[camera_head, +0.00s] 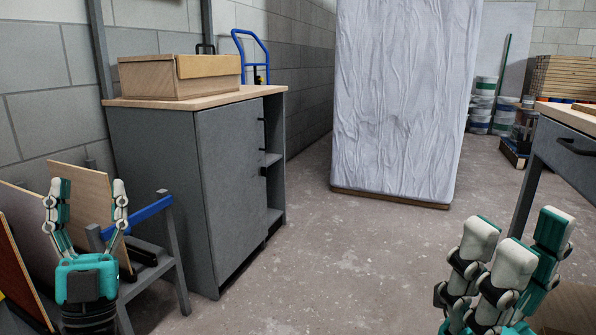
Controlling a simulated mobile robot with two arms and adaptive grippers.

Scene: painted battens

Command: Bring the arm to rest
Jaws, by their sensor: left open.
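My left gripper (90,190) is at the lower left of the head view. Its teal and white fingers point up and stand apart, with nothing between them. It is in front of a rack with leaning boards, and I cannot tell whether it touches them. My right gripper (516,240) is at the lower right, fingers pointing up and overlapping in the view. I see no object held in it, but its opening is unclear from this angle. Its wrist and arm are out of view.
A grey cabinet (160,175) with a wooden box (180,76) on top stands at centre left. Boards (88,200) lean in a blue-barred rack (140,215). A sheet-covered block (395,100) stands behind. A workbench (560,150) is at right. The middle floor (330,260) is clear.

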